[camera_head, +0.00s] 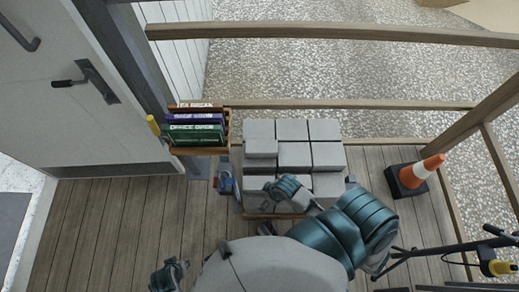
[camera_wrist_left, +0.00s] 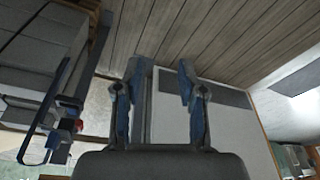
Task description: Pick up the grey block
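Several grey blocks sit packed in rows on a low wooden pallet (camera_head: 262,216) in the head view. One grey block (camera_head: 261,147) at the left of the stack looks slightly raised over the others. Part of my arm covers the near blocks. My left gripper (camera_wrist_left: 156,95) shows in the left wrist view with its blue fingers apart and nothing between them. The side of what looks like the stack (camera_wrist_left: 35,45) is at the left there, apart from the fingers.
A rack of signs (camera_head: 198,151) stands left of the stack, with a blue and red item (camera_head: 225,183) below it. A white door (camera_head: 85,120) is at the left. An orange cone (camera_head: 420,170) stands right, near wooden rails (camera_head: 340,104). Plank floor is clear at left.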

